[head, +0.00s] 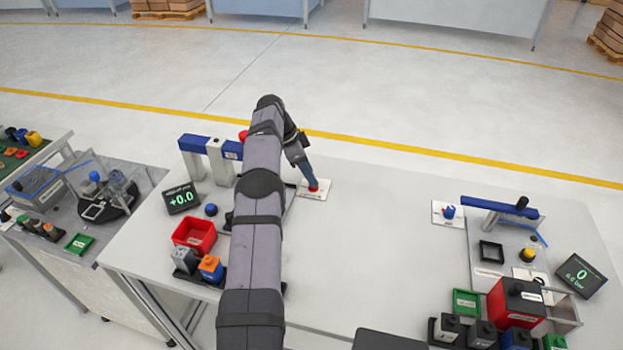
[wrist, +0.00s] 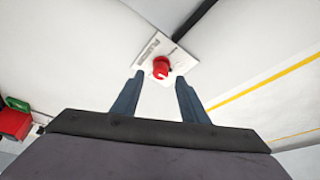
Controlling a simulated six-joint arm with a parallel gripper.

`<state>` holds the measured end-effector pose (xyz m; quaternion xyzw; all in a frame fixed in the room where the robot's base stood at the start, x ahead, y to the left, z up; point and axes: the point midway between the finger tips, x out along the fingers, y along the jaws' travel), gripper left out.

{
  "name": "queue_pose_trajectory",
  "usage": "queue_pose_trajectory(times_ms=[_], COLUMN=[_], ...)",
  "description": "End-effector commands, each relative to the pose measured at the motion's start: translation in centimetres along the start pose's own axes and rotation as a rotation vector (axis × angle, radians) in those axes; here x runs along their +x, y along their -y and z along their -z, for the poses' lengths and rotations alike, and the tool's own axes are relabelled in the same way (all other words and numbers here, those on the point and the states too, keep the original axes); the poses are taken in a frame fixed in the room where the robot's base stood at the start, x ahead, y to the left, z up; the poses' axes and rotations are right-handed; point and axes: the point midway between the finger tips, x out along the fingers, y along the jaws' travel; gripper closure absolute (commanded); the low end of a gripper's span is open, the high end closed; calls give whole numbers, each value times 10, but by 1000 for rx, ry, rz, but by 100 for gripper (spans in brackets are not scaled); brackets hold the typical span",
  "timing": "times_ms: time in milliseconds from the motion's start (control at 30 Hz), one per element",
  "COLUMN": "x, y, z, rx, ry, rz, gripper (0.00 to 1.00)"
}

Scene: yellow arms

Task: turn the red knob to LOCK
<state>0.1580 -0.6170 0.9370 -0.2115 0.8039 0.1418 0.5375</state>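The red knob (wrist: 161,67) stands on a white plate with dark lettering (wrist: 181,61), too small to read. In the head view the knob (head: 313,186) shows at my fingertips, on its white plate (head: 317,195) near the table's back edge. In the wrist view my gripper (wrist: 158,80) is open, with one dark blue finger on each side and a clear gap between them. The knob lies ahead of the fingertips, roughly centred between them. I see no contact with the knob. In the head view my gripper (head: 311,182) points down at the knob from behind my arm.
A second white plate with a blue knob (head: 448,212) lies to the right. A blue-topped frame (head: 208,147) stands left of my arm, partly hidden by it. A red bin (head: 194,236) sits at left. The table between my arm and the blue knob is clear.

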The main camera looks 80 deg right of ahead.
Motion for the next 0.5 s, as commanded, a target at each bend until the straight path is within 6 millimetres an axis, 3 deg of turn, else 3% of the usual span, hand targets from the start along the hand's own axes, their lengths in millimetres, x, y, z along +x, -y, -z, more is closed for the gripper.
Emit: queue_pose_trajectory(times_ms=[233, 500], x=[-34, -46], y=[1, 0], z=[-1, -1], rx=[0, 0], ry=[0, 1], rz=[3, 0], gripper=[60, 60])
